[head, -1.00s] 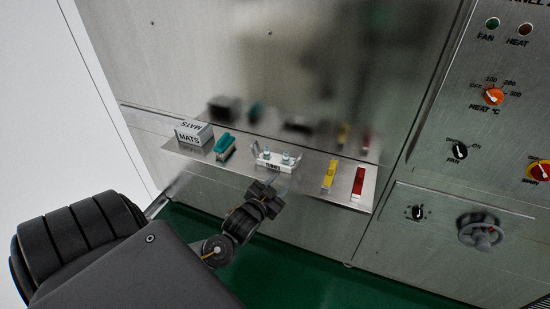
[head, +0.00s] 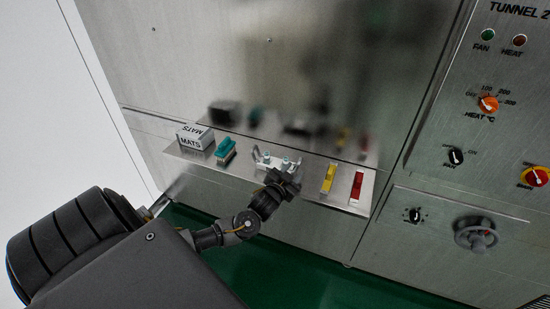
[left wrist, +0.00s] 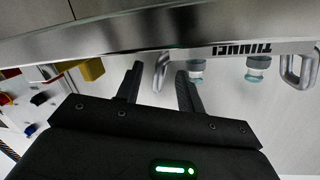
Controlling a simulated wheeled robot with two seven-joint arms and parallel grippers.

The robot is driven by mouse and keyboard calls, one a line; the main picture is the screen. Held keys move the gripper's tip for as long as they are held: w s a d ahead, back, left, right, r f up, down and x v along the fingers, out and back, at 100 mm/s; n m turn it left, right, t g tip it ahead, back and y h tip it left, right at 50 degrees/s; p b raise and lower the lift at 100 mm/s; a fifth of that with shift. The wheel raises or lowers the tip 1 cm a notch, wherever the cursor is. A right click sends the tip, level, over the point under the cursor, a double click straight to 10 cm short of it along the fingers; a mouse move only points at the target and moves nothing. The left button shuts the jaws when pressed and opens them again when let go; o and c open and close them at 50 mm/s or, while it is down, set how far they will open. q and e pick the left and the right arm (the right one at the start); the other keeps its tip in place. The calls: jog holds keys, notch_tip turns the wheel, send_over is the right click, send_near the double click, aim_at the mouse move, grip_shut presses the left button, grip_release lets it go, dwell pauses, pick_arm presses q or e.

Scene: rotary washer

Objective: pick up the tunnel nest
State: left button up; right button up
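The tunnel nest (head: 264,162) is a small white tray with a raised handle at each end and small glass vials with teal parts. It sits on the steel shelf. My left gripper (head: 287,181) is at its front right end and hides part of its label. In the left wrist view, which is upside down, the nest (left wrist: 265,46) shows its TUNNEL label, two vials and both handles. There my left gripper (left wrist: 160,72) is open, with one handle visible between its fingertips and gaps on both sides. My right gripper is not in view.
The shelf (head: 312,179) also carries a white MATS box (head: 193,137), a teal object (head: 225,149), a yellow block (head: 329,177) and a red block (head: 357,185). A steel wall stands behind it. A control panel (head: 490,130) is on the right.

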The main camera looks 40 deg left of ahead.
pick_arm(q)
jog(key=shift+c, duration=0.5)
grip_shut()
jog(key=shift+r, duration=0.15)
